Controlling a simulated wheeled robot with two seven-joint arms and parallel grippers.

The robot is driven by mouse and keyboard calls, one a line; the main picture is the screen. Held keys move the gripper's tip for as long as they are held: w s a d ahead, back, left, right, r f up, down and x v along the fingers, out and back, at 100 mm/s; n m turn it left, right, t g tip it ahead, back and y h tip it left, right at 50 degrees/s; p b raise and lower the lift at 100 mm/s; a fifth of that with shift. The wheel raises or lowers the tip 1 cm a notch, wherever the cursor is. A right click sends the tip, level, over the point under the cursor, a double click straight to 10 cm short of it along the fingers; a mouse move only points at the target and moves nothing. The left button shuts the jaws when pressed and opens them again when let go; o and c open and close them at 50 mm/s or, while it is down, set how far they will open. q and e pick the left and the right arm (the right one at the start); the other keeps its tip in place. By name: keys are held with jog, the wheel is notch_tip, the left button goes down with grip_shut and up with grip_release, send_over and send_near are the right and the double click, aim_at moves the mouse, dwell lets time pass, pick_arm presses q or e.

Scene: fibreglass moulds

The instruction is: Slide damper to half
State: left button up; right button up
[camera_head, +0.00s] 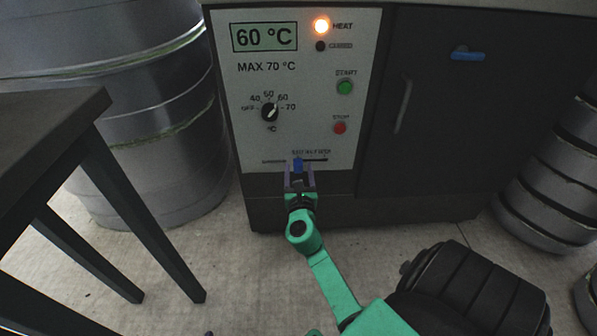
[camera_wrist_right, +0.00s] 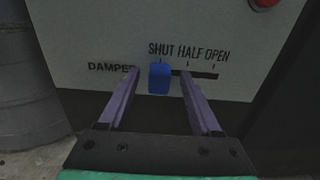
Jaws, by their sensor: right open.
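The damper's blue slider knob (camera_head: 298,165) sits low on the light control panel (camera_head: 318,60). In the right wrist view the blue knob (camera_wrist_right: 160,78) stands below the word SHUT, at the left end of the dark slot (camera_wrist_right: 205,75). The labels HALF and OPEN are to its right. My right gripper (camera_head: 299,178) is at the knob; in the right wrist view its two purple fingers (camera_wrist_right: 158,85) are open, one on each side of the knob. A gap shows on both sides. My left gripper is not in view.
The panel shows 60 °C, a lit HEAT lamp (camera_head: 321,26), a temperature dial (camera_head: 270,112), a green START button (camera_head: 344,87) and a red STOP button (camera_head: 340,128). A dark table (camera_head: 60,115) stands at left. Metal drums (camera_head: 150,110) stand behind it; more stand at right.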

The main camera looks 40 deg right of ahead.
grip_shut()
dwell(1.3)
